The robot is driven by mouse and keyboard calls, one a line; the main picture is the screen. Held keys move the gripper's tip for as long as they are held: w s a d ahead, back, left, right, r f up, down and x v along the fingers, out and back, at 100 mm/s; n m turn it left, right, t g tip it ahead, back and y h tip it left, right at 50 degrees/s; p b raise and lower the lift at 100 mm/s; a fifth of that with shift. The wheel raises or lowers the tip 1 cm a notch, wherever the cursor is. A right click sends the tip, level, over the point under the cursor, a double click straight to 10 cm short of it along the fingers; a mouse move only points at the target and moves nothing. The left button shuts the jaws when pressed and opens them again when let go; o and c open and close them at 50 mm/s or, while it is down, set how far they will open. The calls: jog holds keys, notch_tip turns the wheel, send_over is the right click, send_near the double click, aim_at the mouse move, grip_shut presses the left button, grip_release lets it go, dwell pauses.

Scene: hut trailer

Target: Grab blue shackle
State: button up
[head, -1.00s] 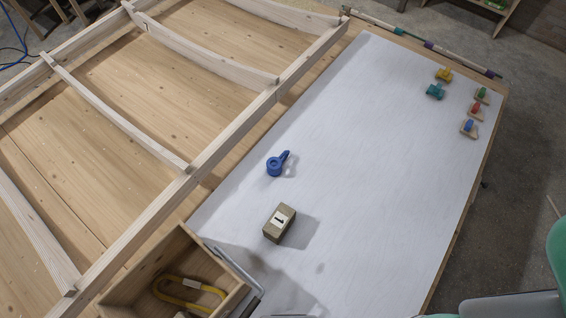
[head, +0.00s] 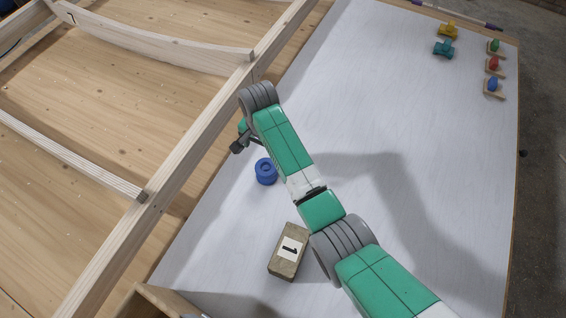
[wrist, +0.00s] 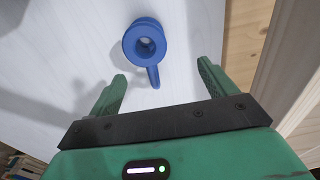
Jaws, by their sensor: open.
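The blue shackle (head: 265,172) stands on the white board (head: 350,110), left of my arm in the head view. In the wrist view the blue shackle (wrist: 145,42) shows its round ring, with a short tab pointing towards my gripper. In the head view my gripper is mostly hidden behind my wrist.
A wooden block marked 1 (head: 288,252) stands near my forearm. A timber frame rail (head: 190,170) runs along the board's left side, close to my wrist. Small yellow, teal, green, red and blue pieces (head: 444,48) sit at the far right. The board's middle is clear.

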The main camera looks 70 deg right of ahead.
jog(key=shift+s+d+f+m, duration=0.15)
jog(key=shift+s+d+f, duration=0.05)
jog(key=shift+s+f, duration=0.2)
jog(key=shift+s+d+f+m, duration=0.15)
jog(key=shift+s+f, duration=0.15)
jog(key=shift+s, duration=0.15)
jog(key=shift+a+f+b, duration=0.1)
jog(key=shift+f+b, duration=0.3)
jog(key=shift+f, duration=0.9)
jog(key=f+b, duration=0.1)
jog(key=f, duration=0.1)
jog(key=f+b, duration=0.1)
jog(key=f, duration=0.2)
jog(key=shift+s+d+f, duration=0.15)
jog(key=shift+s+d, duration=0.05)
jog(key=shift+w, duration=0.1)
jog(key=c, duration=1.4)
jog(key=shift+o, duration=0.2)
notch_tip(320, 180, up, 10)
jog(key=p, duration=0.3)
jog(key=shift+r, duration=0.2)
